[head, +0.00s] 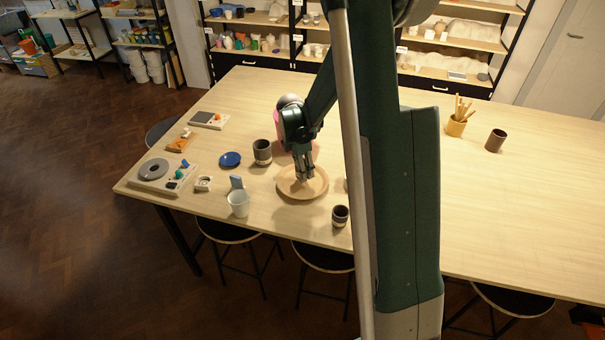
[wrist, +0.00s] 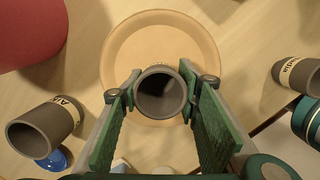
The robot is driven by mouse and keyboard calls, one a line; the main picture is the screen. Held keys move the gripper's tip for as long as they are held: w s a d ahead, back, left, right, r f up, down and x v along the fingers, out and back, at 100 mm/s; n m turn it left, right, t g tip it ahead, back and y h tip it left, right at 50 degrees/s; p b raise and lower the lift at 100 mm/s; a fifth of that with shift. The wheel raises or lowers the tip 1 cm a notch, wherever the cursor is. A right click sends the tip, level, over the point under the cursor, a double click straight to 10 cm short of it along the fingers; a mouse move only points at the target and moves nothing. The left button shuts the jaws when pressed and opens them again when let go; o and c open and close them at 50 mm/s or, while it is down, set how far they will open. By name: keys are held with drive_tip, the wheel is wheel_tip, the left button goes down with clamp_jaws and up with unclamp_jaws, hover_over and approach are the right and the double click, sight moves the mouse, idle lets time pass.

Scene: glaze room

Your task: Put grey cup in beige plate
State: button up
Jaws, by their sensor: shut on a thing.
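The beige plate (head: 291,194) is round and shallow and lies on the table; it also fills the upper middle of the wrist view (wrist: 120,50). My gripper (wrist: 161,95) is shut on a grey cup (wrist: 160,76), with one finger on each side of it. The cup is upright, its dark opening facing the wrist camera, over the near part of the plate. In the head view my gripper (head: 304,178) is over the plate and mostly hides the cup. I cannot tell whether the cup touches the plate.
A banded grey cup (head: 262,152) stands left of the plate and a smaller one (head: 340,216) at its near right. A blue dish (head: 230,159), white container (head: 238,203) and pink object (head: 279,118) are nearby. A brown cup (head: 495,140) and yellow holder (head: 456,126) stand far right.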

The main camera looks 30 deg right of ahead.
drive_tip(key=shift+f, duration=0.95)
drive_tip(key=shift+f, duration=0.1)
drive_tip(key=o, duration=1)
drive_tip(key=shift+c, duration=0.2)
drive_tip(key=shift+r, duration=0.2)
wheel_tip(320, 180, up, 12)
drive_tip(key=a, duration=0.1)
drive_tip(key=shift+a+f, duration=0.15)
drive_tip(key=shift+a, duration=0.25)
